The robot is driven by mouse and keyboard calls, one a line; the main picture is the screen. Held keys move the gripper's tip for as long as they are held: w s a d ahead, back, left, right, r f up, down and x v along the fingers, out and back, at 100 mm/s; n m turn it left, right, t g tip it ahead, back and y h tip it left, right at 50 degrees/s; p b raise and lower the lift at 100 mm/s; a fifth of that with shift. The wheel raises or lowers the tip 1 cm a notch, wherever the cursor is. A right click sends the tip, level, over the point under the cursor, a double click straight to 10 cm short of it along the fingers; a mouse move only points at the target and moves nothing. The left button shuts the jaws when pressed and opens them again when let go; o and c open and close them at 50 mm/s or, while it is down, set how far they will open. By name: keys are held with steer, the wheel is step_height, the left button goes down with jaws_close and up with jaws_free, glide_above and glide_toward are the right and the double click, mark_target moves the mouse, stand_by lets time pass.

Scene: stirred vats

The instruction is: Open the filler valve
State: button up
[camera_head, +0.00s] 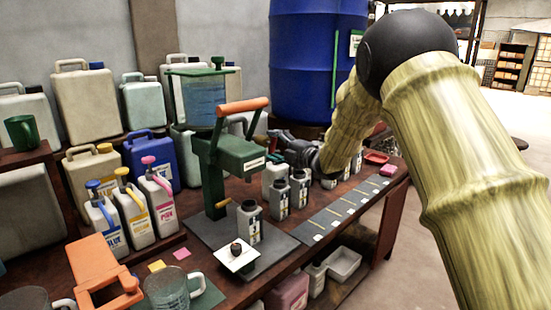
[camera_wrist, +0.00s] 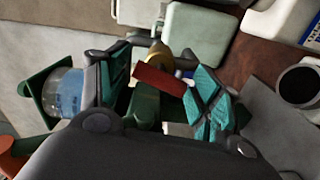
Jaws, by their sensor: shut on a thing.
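The filler (camera_head: 237,158) is a green stand with an orange-topped lever and a clear tank of bluish liquid (camera_head: 203,100) on top. Its valve has a red handle (camera_wrist: 158,80) on a brass-coloured body (camera_wrist: 157,55), seen in the wrist view. My gripper (camera_head: 280,147) is at the right side of the filler head. In the wrist view the teal-padded fingers of my gripper (camera_wrist: 160,88) stand on both sides of the red handle, shut on it. A grey open bottle (camera_head: 250,222) stands upright on the dark plate below the filler head.
A white tile with a black cap (camera_head: 237,250) lies in front of the bottle. Several grey bottles (camera_head: 279,198) stand to the right, behind a marked dark strip (camera_head: 335,212). Jugs (camera_head: 160,205) crowd the left. A glass mug (camera_head: 168,290) and orange clamp-like tool (camera_head: 98,268) are at front left.

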steer(key=shift+n+b, duration=1.7)
steer(key=shift+b, duration=0.2)
steer(key=o, duration=1)
steer(key=shift+c, duration=0.2)
steer(key=v, duration=1.2)
steer(key=shift+d, duration=0.1)
